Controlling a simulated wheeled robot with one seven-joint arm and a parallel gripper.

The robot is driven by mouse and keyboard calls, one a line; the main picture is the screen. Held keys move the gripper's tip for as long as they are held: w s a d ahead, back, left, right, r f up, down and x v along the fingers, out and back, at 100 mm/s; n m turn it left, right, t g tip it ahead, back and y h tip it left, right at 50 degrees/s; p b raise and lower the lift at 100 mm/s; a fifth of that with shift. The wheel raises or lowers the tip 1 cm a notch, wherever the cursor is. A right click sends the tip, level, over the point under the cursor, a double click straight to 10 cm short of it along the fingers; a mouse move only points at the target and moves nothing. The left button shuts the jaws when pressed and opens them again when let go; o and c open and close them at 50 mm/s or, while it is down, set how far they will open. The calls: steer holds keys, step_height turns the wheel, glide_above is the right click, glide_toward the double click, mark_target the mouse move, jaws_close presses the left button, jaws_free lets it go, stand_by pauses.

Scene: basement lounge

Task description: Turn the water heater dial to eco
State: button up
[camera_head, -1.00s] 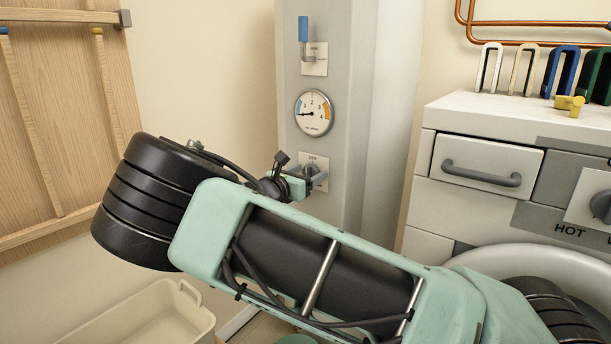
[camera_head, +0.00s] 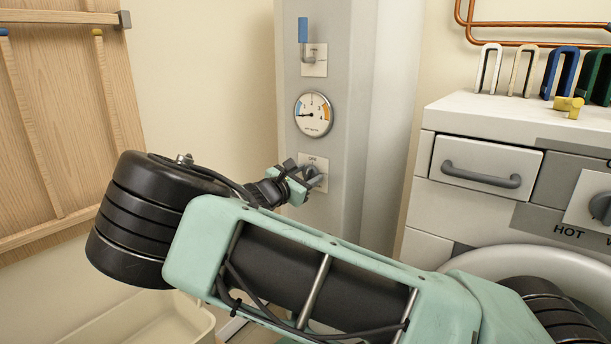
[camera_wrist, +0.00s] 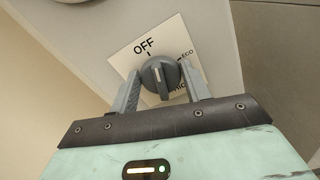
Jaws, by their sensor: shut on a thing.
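The water heater dial (camera_wrist: 163,77) is a dark grey round knob with a raised grip bar on a white plate (camera_wrist: 127,59). The plate reads OFF at upper left, ECO at right and a partly hidden third word below it. The bar lies roughly in line with OFF. My gripper (camera_wrist: 160,84) is shut on the dial, with one grey finger on each side. In the head view my gripper (camera_head: 312,174) is tilted at the dial plate, low on the grey heater column (camera_head: 341,120), and hides part of the dial.
Above the dial are a round gauge (camera_head: 313,115) and a blue-handled valve (camera_head: 303,32). A beige tub (camera_head: 160,325) is at lower left, and a wooden rack (camera_head: 60,130) is on the left wall.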

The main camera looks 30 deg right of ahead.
steer(key=m, duration=0.3)
steer(key=m+b, duration=0.1)
steer(key=m, duration=0.2)
steer(key=shift+s+f, duration=0.1)
steer(key=shift+f, duration=0.1)
steer(key=m+b, duration=0.2)
steer(key=m, duration=0.4)
steer(key=shift+s+f, duration=0.1)
steer(key=shift+m, duration=0.3)
steer(key=o, duration=1)
steer(key=shift+c, duration=0.2)
steer(key=p+v, duration=0.1)
steer(key=v, duration=1.6)
steer(key=shift+a, duration=0.15)
